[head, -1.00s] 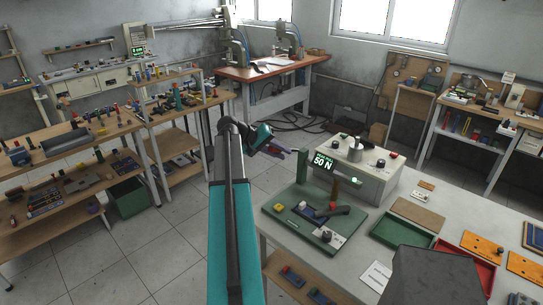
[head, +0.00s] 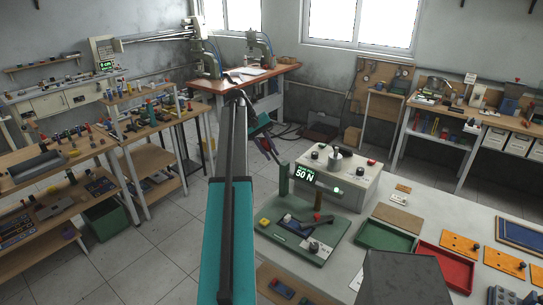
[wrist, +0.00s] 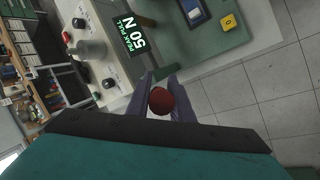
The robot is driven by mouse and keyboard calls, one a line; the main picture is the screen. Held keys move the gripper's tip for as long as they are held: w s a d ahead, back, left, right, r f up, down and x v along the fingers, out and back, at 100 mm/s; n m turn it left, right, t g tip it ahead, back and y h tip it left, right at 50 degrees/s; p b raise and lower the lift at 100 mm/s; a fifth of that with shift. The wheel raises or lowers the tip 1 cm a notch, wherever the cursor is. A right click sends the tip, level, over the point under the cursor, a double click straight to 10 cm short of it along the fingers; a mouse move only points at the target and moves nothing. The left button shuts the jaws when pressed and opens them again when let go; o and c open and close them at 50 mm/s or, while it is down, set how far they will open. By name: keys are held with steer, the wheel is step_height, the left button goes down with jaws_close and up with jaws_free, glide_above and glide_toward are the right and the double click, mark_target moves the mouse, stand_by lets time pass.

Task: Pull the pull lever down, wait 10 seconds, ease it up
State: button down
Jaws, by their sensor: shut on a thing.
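My gripper (wrist: 160,95) is shut on a round dark-red knob (wrist: 158,102), which sits between the two purple-grey fingers in the wrist view. What the knob is joined to is hidden, so I cannot tell whether it is the pull lever's end. In the head view my gripper (head: 270,148) is small and dark, left of the green post, and the knob is not clear there. A green display reading "PEAK PULL 50 N" (head: 303,174) stands by the green baseplate (head: 285,243), which carries a dark bar and a red upright piece (head: 318,218). The display also shows in the wrist view (wrist: 135,35).
A grey control box (head: 338,180) with knobs stands behind the baseplate. A green tray (head: 383,236) and a red tray (head: 445,262) lie to its right. Shelves with parts line the left, and an orange-topped table (head: 245,78) stands at the back. Tiled floor is open between.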

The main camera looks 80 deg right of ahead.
steer(key=shift+w+d+r, duration=0.1)
steer(key=shift+d+r, duration=0.15)
steer(key=shift+d, duration=0.05)
stand_by(0.4)
steer(key=c, duration=1.6)
jaws_free()
steer(key=shift+y, duration=0.3)
steer(key=shift+o, duration=0.2)
